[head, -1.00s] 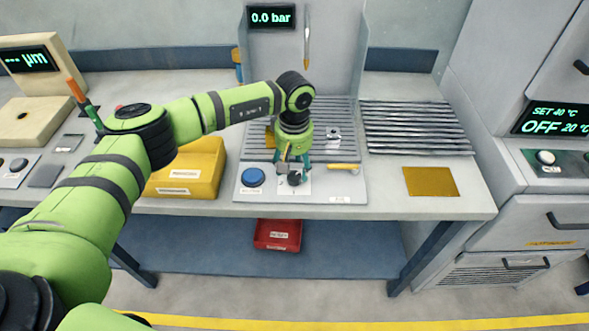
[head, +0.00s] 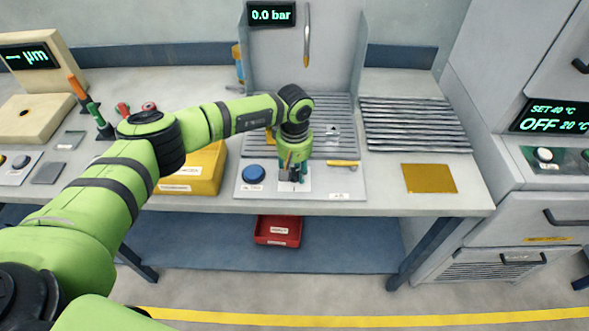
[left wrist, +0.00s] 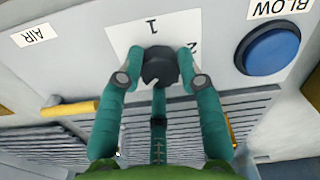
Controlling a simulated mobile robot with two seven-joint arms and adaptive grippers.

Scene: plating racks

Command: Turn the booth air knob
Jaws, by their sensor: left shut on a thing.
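The booth air knob (left wrist: 160,67) is a dark round knob with a pale pointer mark, on a white plate (left wrist: 127,36) printed with 1 and 2. In the left wrist view my left gripper (left wrist: 161,78) has its green fingers on both sides of the knob, shut on it. In the head view my left gripper (head: 291,174) points down at the panel, and the knob is mostly hidden by it. The pressure display (head: 272,15) above the booth reads 0.0 bar. My right gripper is not in view.
A blue BLOW button (head: 253,174) is left of the knob, and a yellow lever (head: 343,163) is right. A yellow bin (head: 195,172) stands to the left. A slatted rack (head: 415,125) and a gold plate (head: 429,178) lie to the right. A red bin (head: 278,230) is below.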

